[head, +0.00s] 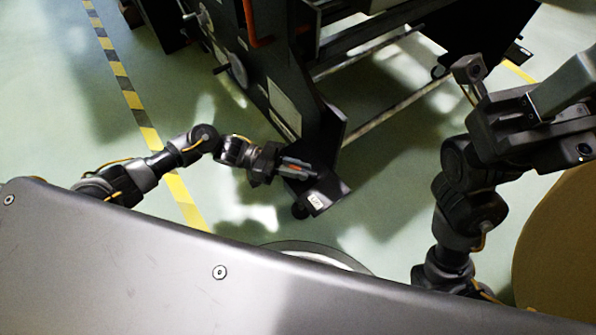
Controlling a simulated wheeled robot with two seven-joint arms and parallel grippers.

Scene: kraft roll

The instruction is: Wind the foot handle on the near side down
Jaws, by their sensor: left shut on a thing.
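The black foot plate (318,192) of the machine juts out at the near end of its dark frame, with a small white label on it. My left gripper (300,169) reaches in from the left, just above this foot plate. It is shut on the foot handle (296,168), of which only a small reddish-orange part shows between the fingers. The rest of the handle is hidden, and I cannot tell how far it is wound. My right gripper (556,108) is at the right, well away from the foot; its fingers do not show clearly.
The dark machine frame (290,95) rises behind the foot, with round knobs on its left side. A pale bar (385,113) runs near the floor to the right. A large brown roll (560,240) stands at the right edge. Green floor with yellow-black tape (125,85) is clear at left.

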